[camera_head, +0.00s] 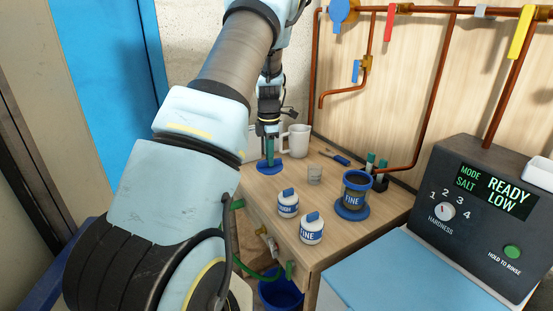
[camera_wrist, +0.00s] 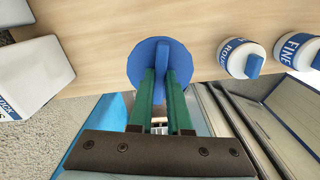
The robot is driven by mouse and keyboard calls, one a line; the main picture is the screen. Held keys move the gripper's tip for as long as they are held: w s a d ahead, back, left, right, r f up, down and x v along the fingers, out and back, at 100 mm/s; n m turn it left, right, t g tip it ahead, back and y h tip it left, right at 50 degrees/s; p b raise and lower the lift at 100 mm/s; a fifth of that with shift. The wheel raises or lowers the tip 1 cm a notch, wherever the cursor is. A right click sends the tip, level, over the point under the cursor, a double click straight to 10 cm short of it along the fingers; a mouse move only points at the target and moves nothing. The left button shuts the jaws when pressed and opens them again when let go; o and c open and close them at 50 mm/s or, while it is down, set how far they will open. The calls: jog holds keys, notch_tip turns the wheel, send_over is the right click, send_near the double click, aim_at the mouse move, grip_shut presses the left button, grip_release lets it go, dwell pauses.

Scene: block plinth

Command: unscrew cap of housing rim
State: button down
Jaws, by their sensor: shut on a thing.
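A round blue cap (camera_head: 269,168) with a raised grip bar is at the back left of the wooden table, in the head view. My gripper (camera_head: 270,150) points down over it. In the wrist view the green fingers (camera_wrist: 163,85) are shut on the bar of the blue cap (camera_wrist: 143,58). I cannot tell whether the cap touches the tabletop.
Two white jars (camera_head: 288,204) (camera_head: 311,229) with blue tabs stand near the table's front edge. A grey control box (camera_head: 478,235) and copper pipes bound the right.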

jog(key=shift+d+f+b, duration=0.1)
jog(key=shift+f+b, duration=1.3)
jog(key=shift+f, duration=2)
jog(key=shift+f, duration=0.15)
jog(key=c, duration=0.8)
grip_release()
